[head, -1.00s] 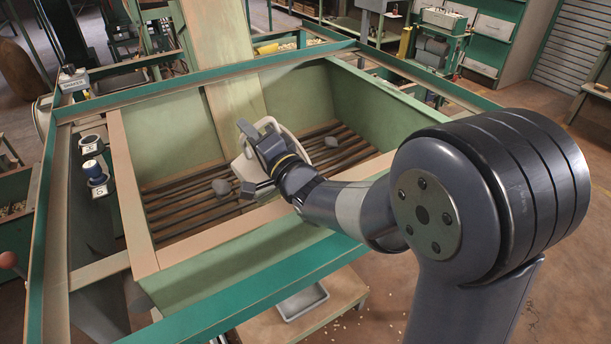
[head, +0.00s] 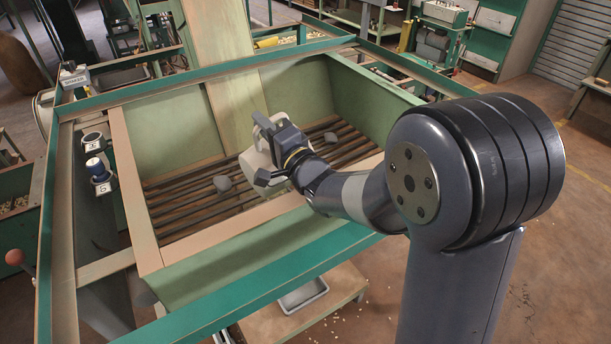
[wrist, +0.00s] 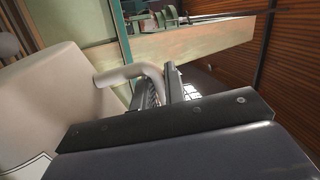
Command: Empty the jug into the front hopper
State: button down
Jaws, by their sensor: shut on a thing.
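The jug is cream-white; in the head view the jug (head: 254,166) is partly hidden behind my gripper (head: 264,150). It is held over the front hopper (head: 295,100), a green-walled box with dark bars across its inside. In the wrist view the jug (wrist: 60,105) fills the left side, and my gripper (wrist: 163,92) is shut on its curved handle. The jug looks tilted, but its mouth and contents are hidden.
A green frame (head: 250,298) surrounds the hopper. Round controls (head: 98,168) sit on its left side, and a red-knobbed lever (head: 15,257) is at far left. A grey tray (head: 303,296) stands on a low wooden stand below the front edge. Pale bits lie on the floor.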

jog(key=shift+w+d+m, duration=0.35)
jog(key=shift+d+m, duration=0.05)
jog(key=shift+w+d, duration=0.2)
jog(key=shift+w+d+m, duration=0.2)
jog(key=shift+d+m, duration=0.05)
jog(key=shift+m, duration=0.25)
jog(key=shift+w+d+r+m+t+h+p, duration=0.2)
jog(key=shift+w+d+r+m+p, duration=0.05)
jog(key=shift+w+d+m+p, duration=0.3)
jog(key=shift+w+d+r+m+t+h+p, duration=0.25)
jog(key=shift+w+d+m+p, duration=0.15)
jog(key=shift+d+m, duration=0.2)
jog(key=shift+w+d+r+m+p, duration=0.15)
jog(key=shift+w+d+m+p, duration=0.25)
jog(key=shift+w+d+m, duration=0.3)
dwell(0.4)
jog(key=shift+s, duration=0.1)
